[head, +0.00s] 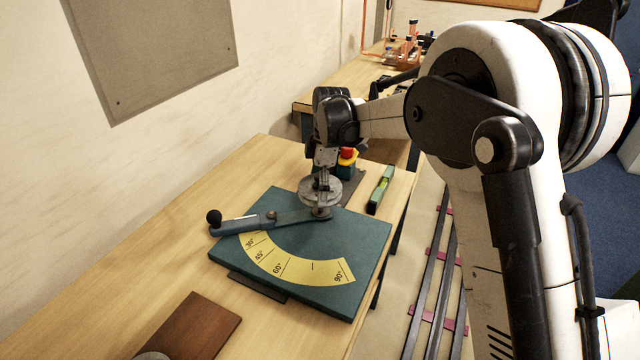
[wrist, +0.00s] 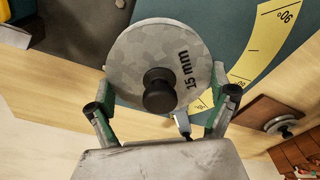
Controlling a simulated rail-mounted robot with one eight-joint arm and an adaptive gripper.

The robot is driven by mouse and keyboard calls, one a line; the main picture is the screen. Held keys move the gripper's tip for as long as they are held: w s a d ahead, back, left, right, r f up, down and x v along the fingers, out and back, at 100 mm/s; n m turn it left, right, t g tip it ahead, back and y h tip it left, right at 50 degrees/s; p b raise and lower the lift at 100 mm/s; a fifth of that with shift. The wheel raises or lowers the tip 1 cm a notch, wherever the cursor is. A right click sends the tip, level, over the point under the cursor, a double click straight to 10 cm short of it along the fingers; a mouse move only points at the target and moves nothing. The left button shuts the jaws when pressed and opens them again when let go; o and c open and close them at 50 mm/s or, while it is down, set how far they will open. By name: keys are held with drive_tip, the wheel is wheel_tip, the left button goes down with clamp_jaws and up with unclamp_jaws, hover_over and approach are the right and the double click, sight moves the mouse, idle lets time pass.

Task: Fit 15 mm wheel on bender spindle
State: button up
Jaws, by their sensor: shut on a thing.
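A grey wheel (wrist: 130,55) marked "15 mm", with a dark knob at its centre, sits between the fingers of my gripper (wrist: 162,98) in the wrist view. My gripper (head: 322,176) is shut on it. In the head view the wheel (head: 334,191) is over the far part of the green bender plate (head: 350,235), close to the lever's pivot (head: 321,212). The lever (head: 250,223) runs left to a black ball knob. I cannot tell whether the wheel touches the plate or pivot. The spindle hole is hidden.
A yellow angle scale (head: 290,268) lies on the plate. A green spirit level (head: 381,189) lies to the right. A red button on a yellow collar (head: 347,154) is behind my gripper. A brown board (head: 190,328) with another wheel (wrist: 283,124) is at the front. Bench left is clear.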

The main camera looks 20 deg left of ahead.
drive_tip(key=shift+f+b, duration=1.55)
drive_tip(key=shift+f, duration=1.7)
drive_tip(key=o, duration=1.2)
drive_tip(key=shift+o, duration=0.2)
drive_tip(key=shift+r, duration=0.15)
drive_tip(key=shift+r+p, duration=1.25)
drive_tip(key=shift+r, duration=2.15)
